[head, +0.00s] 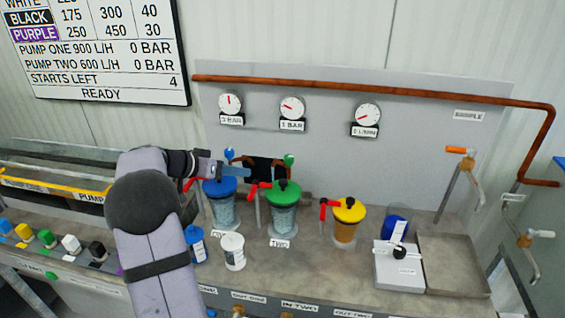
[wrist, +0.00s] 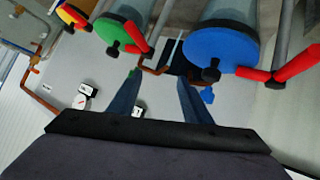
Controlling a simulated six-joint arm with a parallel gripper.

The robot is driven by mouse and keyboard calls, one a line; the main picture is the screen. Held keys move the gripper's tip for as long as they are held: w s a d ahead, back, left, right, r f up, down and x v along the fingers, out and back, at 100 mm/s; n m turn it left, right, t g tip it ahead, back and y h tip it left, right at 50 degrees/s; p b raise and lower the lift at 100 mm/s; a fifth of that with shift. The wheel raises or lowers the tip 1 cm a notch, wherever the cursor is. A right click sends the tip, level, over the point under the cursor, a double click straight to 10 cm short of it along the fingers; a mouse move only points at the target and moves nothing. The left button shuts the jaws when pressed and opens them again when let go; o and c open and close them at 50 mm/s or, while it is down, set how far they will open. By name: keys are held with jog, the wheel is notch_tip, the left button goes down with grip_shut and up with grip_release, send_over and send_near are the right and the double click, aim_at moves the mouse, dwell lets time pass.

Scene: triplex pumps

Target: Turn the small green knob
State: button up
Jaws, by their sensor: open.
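A small green knob (head: 289,159) stands at the upper right of a dark block with copper pipe, behind the large green-lidded canister (head: 284,210). A small blue knob (head: 229,154) stands at the block's left; it also shows in the wrist view (wrist: 207,96). My gripper (head: 240,171) is open and empty, above the blue-lidded canister (head: 221,205), left of the small green knob and apart from it. In the wrist view my two fingers (wrist: 158,80) are spread; the small green knob is not clear there.
Red-handled valves sit beside the canister lids. A yellow-lidded canister (head: 346,219), a white scale (head: 398,265) and a tray (head: 455,262) stand right. A blue bottle (head: 195,244) and white jar (head: 232,251) stand in front. Gauges and a copper pipe (head: 370,86) line the back panel.

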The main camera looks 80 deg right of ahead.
aim_at(286, 158)
jog(key=shift+s+d+f+m+g+h+p, duration=0.15)
jog(key=shift+s+d+f+m+g+p, duration=0.4)
jog(key=shift+s+d, duration=1.5)
jog(key=shift+s+d+f+m+g+h+p, duration=0.15)
jog(key=shift+s+d+m, duration=0.85)
jog(key=shift+s+d, duration=1.05)
jog(key=shift+s+d+f+m+g+h+p, duration=0.1)
jog(key=shift+s+d+f+m+g+p, duration=0.45)
jog(key=shift+s+d, duration=1.5)
jog(key=shift+s+a+r, duration=0.25)
jog(key=shift+s+a, duration=0.05)
jog(key=shift+a, duration=0.05)
jog(key=shift+b, duration=0.3)
jog(key=c, duration=1.1)
